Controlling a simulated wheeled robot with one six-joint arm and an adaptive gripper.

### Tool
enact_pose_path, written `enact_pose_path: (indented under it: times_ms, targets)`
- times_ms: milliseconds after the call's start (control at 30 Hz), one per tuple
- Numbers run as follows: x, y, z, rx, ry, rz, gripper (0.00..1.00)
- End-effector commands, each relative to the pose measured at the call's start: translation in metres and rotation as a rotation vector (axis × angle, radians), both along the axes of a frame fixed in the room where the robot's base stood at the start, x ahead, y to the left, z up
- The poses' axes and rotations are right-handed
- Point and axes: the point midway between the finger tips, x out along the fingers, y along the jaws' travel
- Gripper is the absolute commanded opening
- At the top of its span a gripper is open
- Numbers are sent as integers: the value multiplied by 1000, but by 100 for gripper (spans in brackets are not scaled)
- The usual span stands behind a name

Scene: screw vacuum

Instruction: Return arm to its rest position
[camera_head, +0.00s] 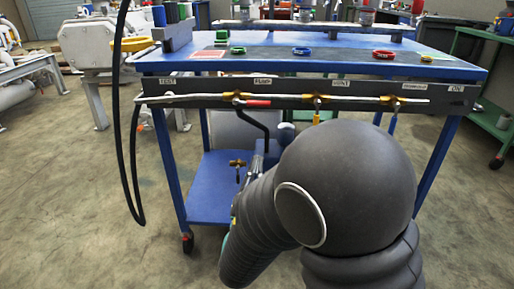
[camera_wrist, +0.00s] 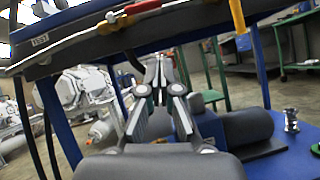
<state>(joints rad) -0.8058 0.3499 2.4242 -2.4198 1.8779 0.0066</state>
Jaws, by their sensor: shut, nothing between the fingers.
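My arm covers the lower middle of the head view, and my gripper is not clearly visible there. In the wrist view my gripper (camera_wrist: 160,75) is shut and empty, its fingertips together. It points under the front panel (camera_head: 210,88) of the blue table (camera_head: 345,57). That panel also crosses the top of the wrist view (camera_wrist: 85,42). The fingers appear apart from the panel and the pipe along it.
A pipe with valves (camera_head: 190,97) runs along the panel. A red handle (camera_head: 257,103) and a yellow handle (camera_head: 316,117) stick out from it. A black hose (camera_head: 117,120) hangs at left. The blue lower shelf (camera_head: 205,205) carries a dark pump (camera_wrist: 245,130).

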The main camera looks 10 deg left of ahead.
Motion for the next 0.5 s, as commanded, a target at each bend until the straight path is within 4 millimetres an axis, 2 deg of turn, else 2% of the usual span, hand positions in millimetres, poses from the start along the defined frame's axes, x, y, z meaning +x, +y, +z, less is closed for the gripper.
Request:
enact_pose_path:
  times_ms: [133,267,367,500]
  targets:
    - [-10,-1,-7,-2,1,-1,0]
    - [-6,-5,-19,0,57,-20,0]
    - [1,-26,-38,22,154,-112,0]
    - [2,-71,-74,101,328,-301,0]
